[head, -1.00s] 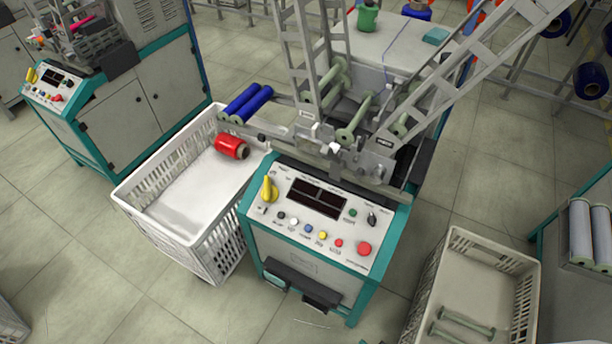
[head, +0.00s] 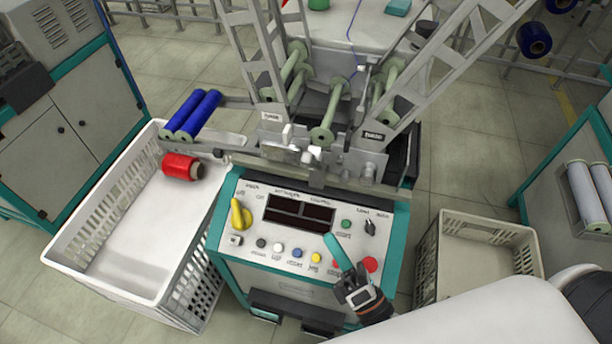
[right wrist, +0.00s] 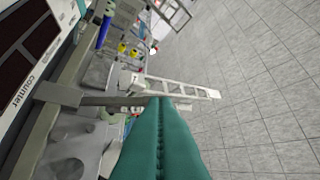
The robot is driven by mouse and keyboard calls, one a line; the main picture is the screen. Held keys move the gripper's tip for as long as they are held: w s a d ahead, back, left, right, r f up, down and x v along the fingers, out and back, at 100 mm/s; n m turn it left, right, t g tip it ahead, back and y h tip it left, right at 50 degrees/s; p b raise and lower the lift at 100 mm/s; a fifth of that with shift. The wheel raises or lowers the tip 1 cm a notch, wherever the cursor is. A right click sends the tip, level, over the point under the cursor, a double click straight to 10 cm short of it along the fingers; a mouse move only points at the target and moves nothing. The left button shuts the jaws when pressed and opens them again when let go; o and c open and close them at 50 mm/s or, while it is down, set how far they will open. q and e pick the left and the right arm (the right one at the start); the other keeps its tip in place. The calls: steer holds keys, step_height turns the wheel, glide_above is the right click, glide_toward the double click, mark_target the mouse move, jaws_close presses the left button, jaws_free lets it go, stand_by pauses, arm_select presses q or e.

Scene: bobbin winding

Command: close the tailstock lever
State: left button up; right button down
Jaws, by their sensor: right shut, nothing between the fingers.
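The winding machine's head (head: 310,155) stands behind the control panel and carries a pale green bobbin (head: 322,134) between its end parts. A thin upright rod with a small knob (head: 367,80) rises at its right side. It may be the tailstock lever, but I cannot tell for sure, nor its position. My right gripper (head: 329,238) has teal fingers pressed together and empty. In the head view it appears over the right part of the panel, in front of the winding head. In the right wrist view its fingers (right wrist: 159,105) point toward a grey bar. My left gripper is out of view.
The control panel (head: 262,235) has a yellow knob and coloured buttons. A white crate (head: 120,285) on the left holds a red spool (head: 182,167). Blue rolls (head: 190,114) lie behind it. Another crate (head: 490,228) stands right of the machine. Slanted metal frames rise on both sides of the bobbins.

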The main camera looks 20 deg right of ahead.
steer(key=w+r+p, duration=0.4)
steer(key=w+r, duration=0.2)
steer(key=w, duration=0.5)
steer(key=shift+w+a, duration=0.35)
steer(key=shift+a, duration=0.05)
steer(key=shift+r, duration=0.1)
step_height(320, 180, up, 6)
steer(key=m+g+h+p, duration=0.35)
steer(key=m+p, duration=0.35)
steer(key=p, duration=0.9)
glide_above(315, 159)
steer(key=w+d, duration=0.4)
steer(key=shift+w+a+r+g, duration=0.1)
steer(key=shift+a+r+g, duration=0.1)
steer(key=shift+g, duration=0.35)
